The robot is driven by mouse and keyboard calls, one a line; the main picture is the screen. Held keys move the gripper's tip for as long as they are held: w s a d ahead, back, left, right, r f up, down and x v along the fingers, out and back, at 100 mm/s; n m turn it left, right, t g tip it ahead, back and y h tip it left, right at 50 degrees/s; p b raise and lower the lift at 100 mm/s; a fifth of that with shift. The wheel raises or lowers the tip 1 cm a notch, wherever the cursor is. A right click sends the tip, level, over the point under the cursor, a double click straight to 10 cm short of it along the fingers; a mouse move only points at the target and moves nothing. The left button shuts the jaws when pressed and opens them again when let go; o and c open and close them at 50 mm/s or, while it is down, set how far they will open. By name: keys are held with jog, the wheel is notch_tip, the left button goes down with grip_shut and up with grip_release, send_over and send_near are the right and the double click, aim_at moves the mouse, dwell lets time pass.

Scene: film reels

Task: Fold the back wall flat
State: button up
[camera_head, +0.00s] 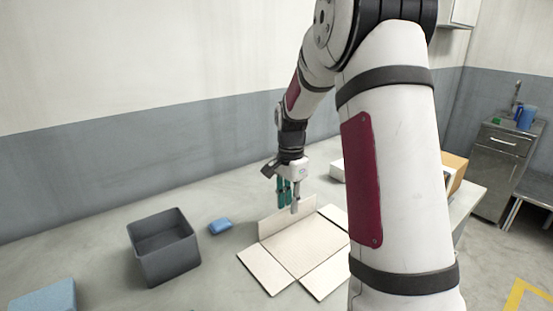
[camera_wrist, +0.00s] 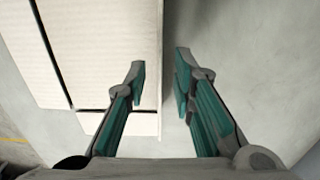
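A pale cardboard box (camera_head: 300,248) lies opened out on the grey table, with its front and side flaps spread flat or nearly flat. Its back wall (camera_head: 270,227) still stands up along the far edge. My gripper (camera_head: 289,205) points down at the back wall, near the middle of its length. In the wrist view my gripper (camera_wrist: 160,75) is open, its teal-padded fingers apart. The cardboard's edge (camera_wrist: 159,40) runs between the fingers, closer to the left one. I cannot tell whether either finger touches it.
A dark grey open bin (camera_head: 165,262) and a small blue block (camera_head: 220,226) stand left of the box. A larger blue block (camera_head: 45,298) is at the front left. A white object (camera_head: 338,170) and an orange-brown box (camera_head: 454,168) lie beyond, partly behind my arm.

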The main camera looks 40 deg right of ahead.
aim_at(289, 208)
notch_tip(289, 208, up, 11)
jog(key=s+a+r+n+t+p, duration=0.1)
jog(key=s+a+r+n+p, duration=0.2)
jog(key=s+a+r+n, duration=0.4)
jog(key=shift+s+a+r+t+h, duration=0.35)
jog(key=shift+s+a+r, duration=0.45)
jog(key=shift+s+a, duration=1.1)
jog(key=shift+w+a, duration=0.4)
